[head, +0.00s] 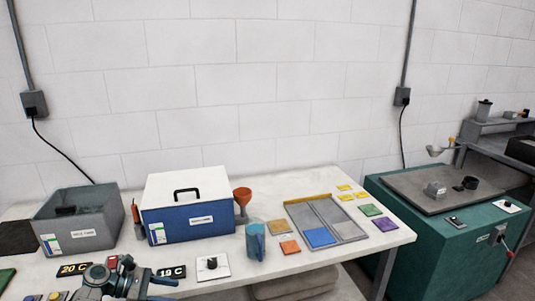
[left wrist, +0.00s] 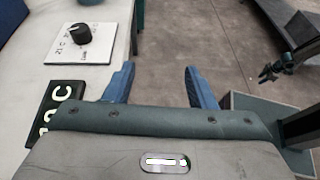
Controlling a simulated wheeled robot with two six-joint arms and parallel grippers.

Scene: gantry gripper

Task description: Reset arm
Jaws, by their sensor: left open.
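My left gripper (left wrist: 160,85) shows in the left wrist view with its two blue fingers apart and nothing between them. It points out past the table's front edge, above the grey floor. In the head view my left arm and gripper (head: 160,288) are at the bottom left, in front of the black "19 C" sign (head: 171,271). A white plate with a black knob (head: 211,265) lies on the table to the right of that gripper.
A green cabinet (head: 440,262) stands right.

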